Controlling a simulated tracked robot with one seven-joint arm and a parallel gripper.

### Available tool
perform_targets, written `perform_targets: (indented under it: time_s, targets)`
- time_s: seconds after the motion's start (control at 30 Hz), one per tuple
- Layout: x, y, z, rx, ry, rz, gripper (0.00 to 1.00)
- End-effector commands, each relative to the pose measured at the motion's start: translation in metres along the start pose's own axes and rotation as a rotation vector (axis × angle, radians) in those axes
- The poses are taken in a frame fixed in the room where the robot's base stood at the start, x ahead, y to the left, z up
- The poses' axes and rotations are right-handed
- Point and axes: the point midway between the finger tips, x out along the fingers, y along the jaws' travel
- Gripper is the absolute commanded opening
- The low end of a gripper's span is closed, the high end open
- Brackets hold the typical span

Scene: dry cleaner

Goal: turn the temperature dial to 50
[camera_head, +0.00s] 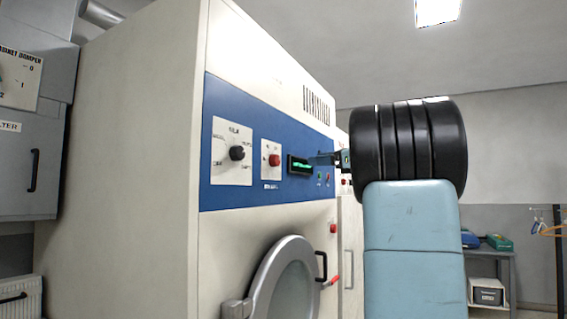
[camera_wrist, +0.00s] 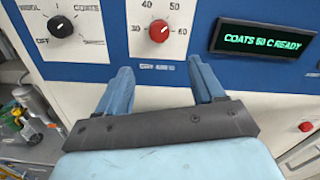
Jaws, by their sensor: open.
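The temperature dial is a red round knob (camera_wrist: 159,31) on a white plate marked 30, 40, 50 and 60; it also shows in the head view (camera_head: 275,160). Its light pointer mark seems to aim up and right, near the 50, but is small. The green display (camera_wrist: 264,40) reads COATS, a number that looks like 50 or 60, C READY. My gripper (camera_wrist: 160,66) is open and empty, its two blue fingers just below and either side of the dial, apart from it. In the head view my gripper (camera_head: 322,159) shows at the panel's right, partly hidden by my wrist.
A black selector knob (camera_wrist: 61,27) sits left of the dial. The blue panel (camera_head: 230,110) is on a large cream machine with a round door (camera_head: 290,290) below. A red button (camera_wrist: 305,127) is at the right.

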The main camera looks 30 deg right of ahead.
Motion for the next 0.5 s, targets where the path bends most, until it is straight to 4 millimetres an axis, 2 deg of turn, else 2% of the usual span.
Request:
perform_targets:
  time_s: [0.2,0.37,0.5]
  targets:
    - [0.000,0.001,0.001,0.216,-0.001,0.000,0.68]
    - [0.004,0.001,0.001,0.257,-0.001,0.001,0.68]
    - [0.018,0.001,0.001,0.256,-0.001,0.002,0.68]
